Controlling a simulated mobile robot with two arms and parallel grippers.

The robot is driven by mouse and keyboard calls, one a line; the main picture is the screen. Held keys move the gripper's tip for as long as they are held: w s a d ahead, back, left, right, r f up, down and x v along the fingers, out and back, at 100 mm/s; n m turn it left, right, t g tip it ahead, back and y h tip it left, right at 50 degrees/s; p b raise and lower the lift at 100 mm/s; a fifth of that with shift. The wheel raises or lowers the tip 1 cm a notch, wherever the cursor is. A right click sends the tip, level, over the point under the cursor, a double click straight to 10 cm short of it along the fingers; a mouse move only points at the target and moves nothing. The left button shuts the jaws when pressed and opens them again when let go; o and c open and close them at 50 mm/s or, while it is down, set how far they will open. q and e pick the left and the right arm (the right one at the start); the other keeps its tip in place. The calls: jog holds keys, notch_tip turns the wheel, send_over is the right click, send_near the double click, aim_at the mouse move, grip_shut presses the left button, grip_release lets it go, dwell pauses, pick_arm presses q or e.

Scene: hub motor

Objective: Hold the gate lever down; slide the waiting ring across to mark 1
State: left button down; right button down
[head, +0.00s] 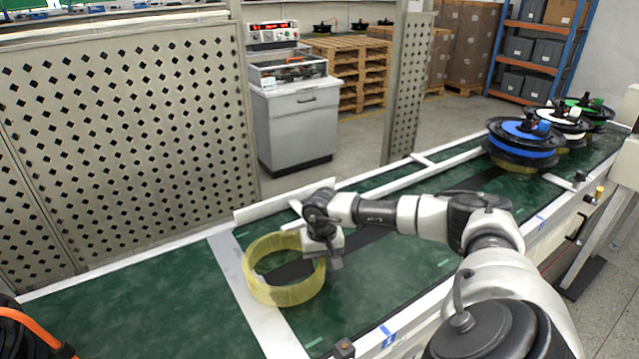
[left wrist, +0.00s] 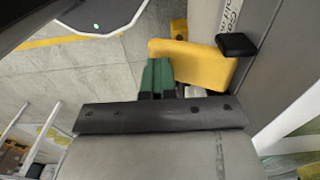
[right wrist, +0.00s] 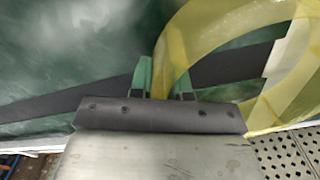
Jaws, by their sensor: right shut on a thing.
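The yellow translucent ring (head: 285,292) lies on the green conveyor in the head view, partly over a pale cross strip (head: 243,290). My right gripper (head: 322,258) is at its right side, shut on its wall; the right wrist view shows the ring (right wrist: 178,40) between the green fingers (right wrist: 160,78). My left gripper (left wrist: 158,78) shows only in the left wrist view, its green fingers close together with nothing visible between them. A yellow paddle, which looks like the gate lever (left wrist: 195,62), is right beside the fingertips; I cannot tell whether they touch it.
Blue tags (head: 388,336) mark the near rail. Hub motors with cable reels (head: 522,142) stand at the conveyor's far right end. A perforated panel (head: 120,150) stands behind the belt. The green belt (head: 150,300) left of the ring is clear.

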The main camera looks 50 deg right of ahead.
pick_arm(q)
jog(key=shift+w+a+f, duration=0.2)
jog(key=shift+f, duration=0.05)
pick_arm(e)
jog(key=shift+s+d, duration=0.15)
jog(key=shift+d, duration=0.4)
jog(key=shift+s+d, duration=0.15)
jog(key=shift+d, duration=0.35)
jog(key=shift+s+d, duration=0.2)
jog(key=shift+d, duration=0.6)
jog(key=c, duration=1)
grip_release()
notch_tip(320, 180, up, 9)
